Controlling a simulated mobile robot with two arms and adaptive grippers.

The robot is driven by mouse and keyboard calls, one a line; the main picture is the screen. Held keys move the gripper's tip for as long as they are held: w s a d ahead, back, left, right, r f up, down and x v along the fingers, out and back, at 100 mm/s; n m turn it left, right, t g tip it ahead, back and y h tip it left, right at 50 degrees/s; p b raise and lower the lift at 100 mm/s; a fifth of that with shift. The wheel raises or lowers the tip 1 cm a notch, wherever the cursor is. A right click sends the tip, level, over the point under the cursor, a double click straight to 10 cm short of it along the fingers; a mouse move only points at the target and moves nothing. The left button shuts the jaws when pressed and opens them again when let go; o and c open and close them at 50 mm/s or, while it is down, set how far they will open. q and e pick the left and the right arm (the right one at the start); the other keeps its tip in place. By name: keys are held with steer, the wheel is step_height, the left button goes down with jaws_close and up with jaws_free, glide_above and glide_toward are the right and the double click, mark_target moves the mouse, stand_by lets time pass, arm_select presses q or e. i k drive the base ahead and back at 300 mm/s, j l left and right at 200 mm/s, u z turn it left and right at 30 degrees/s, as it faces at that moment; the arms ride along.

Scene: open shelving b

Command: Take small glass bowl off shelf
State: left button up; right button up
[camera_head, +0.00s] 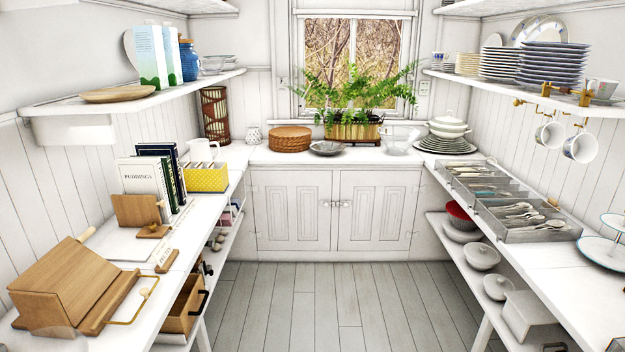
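Small clear glass bowls (212,66) stand at the far end of the left upper shelf (70,106), just right of a blue jar. They overlap in the view, so I cannot tell them fully apart. A larger clear glass bowl (400,138) stands on the back counter below the window, right of the fern planter. Neither of my grippers can be made out in the head view.
The blue jar (189,62), upright boxes (150,58) and a wooden board (118,94) share the left upper shelf. Books (143,178) and a yellow basket (207,178) crowd the left counter. Cutlery trays (525,222) line the right counter. The floor (335,305) between is clear.

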mark_target(210, 66)
steer(key=i+u, duration=0.15)
steer(key=i, duration=0.35)
steer(key=i+l+u, duration=0.1)
steer(key=i, duration=0.35)
steer(key=i+l+u, duration=0.15)
steer(key=i, duration=0.35)
steer(key=i+l+u, duration=0.15)
steer(key=i, duration=0.35)
steer(key=l, duration=0.1)
